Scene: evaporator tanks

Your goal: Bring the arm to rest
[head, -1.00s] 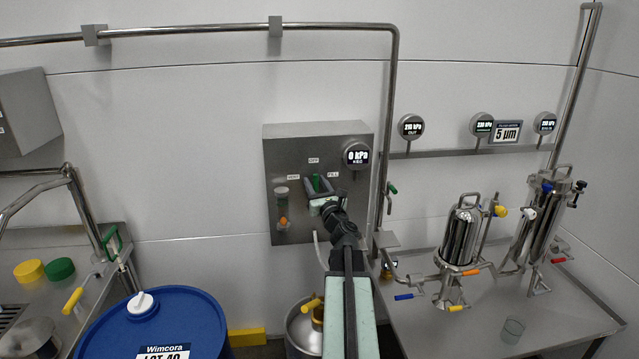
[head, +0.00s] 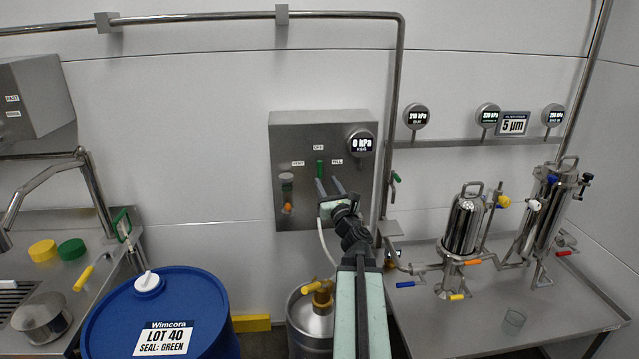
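My arm reaches up from the bottom middle of the head view. My gripper (head: 329,188) is in front of the grey wall panel (head: 283,140), its two fingers pointing up with a gap between them. A green lever (head: 320,169) under the OFF label stands upright just above the fingertips, and I see nothing held between the fingers. The lever looks apart from the fingers. The panel also carries VENT and FILL labels and a round gauge (head: 361,143) reading 0 kPa.
A steel keg (head: 310,326) with a brass fitting stands below the panel. A blue drum (head: 110,318) labelled LOT 40, SEAL: GREEN is at lower left. Filter housings (head: 463,225) stand on the right bench. A vertical pipe (head: 390,120) runs right of the panel.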

